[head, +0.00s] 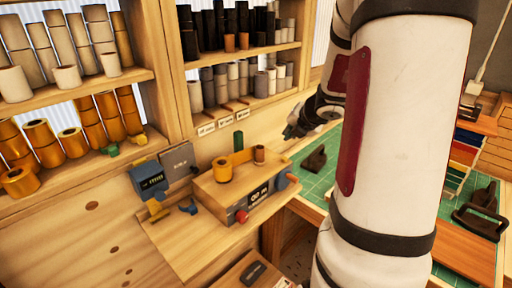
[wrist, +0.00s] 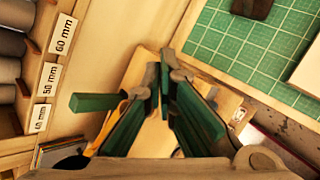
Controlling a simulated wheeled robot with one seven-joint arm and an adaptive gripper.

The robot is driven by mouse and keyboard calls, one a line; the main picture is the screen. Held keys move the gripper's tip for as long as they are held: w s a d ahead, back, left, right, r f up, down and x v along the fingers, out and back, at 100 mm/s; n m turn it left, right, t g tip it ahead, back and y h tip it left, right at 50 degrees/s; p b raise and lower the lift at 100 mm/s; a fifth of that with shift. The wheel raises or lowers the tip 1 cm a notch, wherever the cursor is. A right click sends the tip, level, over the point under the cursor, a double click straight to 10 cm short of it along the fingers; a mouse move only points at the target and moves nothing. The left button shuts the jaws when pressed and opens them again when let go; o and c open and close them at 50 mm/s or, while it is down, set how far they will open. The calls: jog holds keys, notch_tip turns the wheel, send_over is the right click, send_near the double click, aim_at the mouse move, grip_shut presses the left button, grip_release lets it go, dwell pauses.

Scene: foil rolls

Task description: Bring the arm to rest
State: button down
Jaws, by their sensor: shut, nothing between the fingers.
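My arm (head: 400,130) fills the right middle of the head view, a large white and dark-red limb. My gripper (head: 300,127) shows small and dark behind it, partly hidden by the arm, raised above the bench area. In the wrist view my gripper (wrist: 164,85) has its green-padded fingers drawn together at the tips, with nothing between them. Below the fingers in that view is a wooden surface, partly hidden by them.
A wooden machine box (head: 245,185) with a gold roll (head: 222,170) on it stands on the bench. Shelves of rolls (head: 60,150) line the wall. A green cutting mat (head: 318,182) lies behind my arm; it also shows in the wrist view (wrist: 240,45). Size labels (wrist: 62,35) are at left.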

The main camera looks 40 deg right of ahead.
jog(key=w+a+r+n+y+b, duration=0.1)
jog(key=a+r+n+y, duration=0.25)
jog(key=a+n, duration=0.85)
jog(key=a+r+n+y, duration=0.2)
jog(key=a+r+n, duration=0.3)
jog(key=a+n, duration=0.75)
jog(key=s+a+n+g+h, duration=0.1)
jog(key=s+a+n, duration=0.4)
jog(key=s+n, duration=0.3)
jog(key=s+a+n+g+h+b, duration=0.1)
jog(key=s+a+n, duration=0.4)
jog(key=n, duration=1.1)
jog(key=s+g, duration=0.1)
jog(key=s, duration=0.2)
jog(key=shift+a+r, duration=0.15)
jog(key=shift+a, duration=0.05)
jog(key=shift+n, duration=0.25)
